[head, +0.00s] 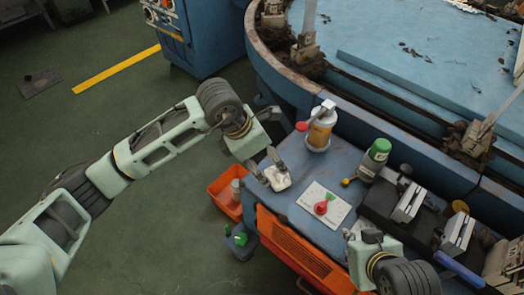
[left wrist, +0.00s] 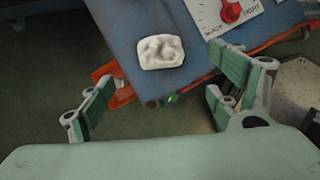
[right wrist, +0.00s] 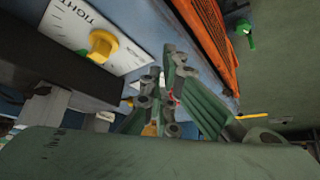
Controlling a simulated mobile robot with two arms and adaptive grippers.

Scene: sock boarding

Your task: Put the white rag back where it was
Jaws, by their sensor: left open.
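The white rag (head: 278,179) is a small folded pad lying on the blue cart top, near its left edge. It also shows in the left wrist view (left wrist: 161,52), flat on the blue surface. My left gripper (head: 264,172) is close to the rag; in the left wrist view its fingers (left wrist: 165,96) are spread wide with nothing between them, and the rag appears beyond the gap. My right gripper (head: 357,235) is by the cart's front right; in the right wrist view its fingers (right wrist: 168,95) look close together, but whether they are shut is unclear.
A white dial plate (head: 323,205) with a red knob lies right of the rag. Behind stand a capped jar (head: 319,128) and a green-topped bottle (head: 374,158). An orange bin (head: 226,194) hangs at left. Metal blocks (head: 408,203) crowd the right.

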